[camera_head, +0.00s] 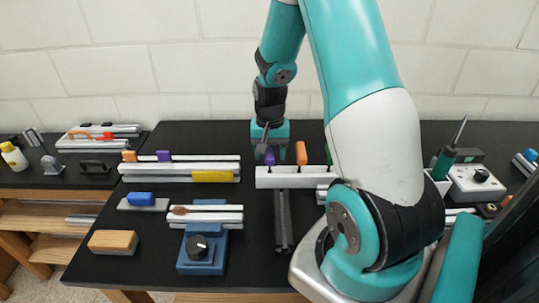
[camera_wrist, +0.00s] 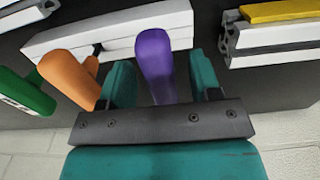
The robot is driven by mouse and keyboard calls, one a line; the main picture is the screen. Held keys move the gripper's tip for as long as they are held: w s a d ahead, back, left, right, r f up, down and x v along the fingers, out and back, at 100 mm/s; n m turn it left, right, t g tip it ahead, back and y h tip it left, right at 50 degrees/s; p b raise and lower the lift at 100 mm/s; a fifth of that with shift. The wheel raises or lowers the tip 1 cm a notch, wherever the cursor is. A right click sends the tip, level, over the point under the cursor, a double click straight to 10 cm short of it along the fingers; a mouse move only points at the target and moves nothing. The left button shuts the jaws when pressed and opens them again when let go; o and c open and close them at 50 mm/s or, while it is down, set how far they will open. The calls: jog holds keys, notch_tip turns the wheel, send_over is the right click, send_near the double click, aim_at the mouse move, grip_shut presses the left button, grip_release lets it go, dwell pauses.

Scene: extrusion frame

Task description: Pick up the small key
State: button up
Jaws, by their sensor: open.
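Several keys with coloured handles stand in a white extrusion block (camera_head: 285,181): a purple-handled one (camera_head: 270,156), an orange-handled one (camera_head: 301,153) and a green-handled one (camera_head: 328,154). I cannot tell by size which is the small key. My gripper (camera_head: 269,147) is open and points down over the purple handle. In the wrist view, the purple handle (camera_wrist: 155,60) shows between the two teal fingers of my gripper (camera_wrist: 162,82), with gaps on both sides. The orange handle (camera_wrist: 68,77) is just outside the left finger. The keys' lower ends are mostly hidden.
Another extrusion (camera_head: 180,168) with a yellow piece (camera_head: 213,177) lies to the left. A blue clamp-like block with a black knob (camera_head: 201,253) and a wooden block (camera_head: 113,241) are in front. A white wall stands close behind. My arm hides part of the table.

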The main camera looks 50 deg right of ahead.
jog(key=shift+f, duration=0.25)
jog(key=shift+c, duration=0.4)
jog(key=c, duration=0.9)
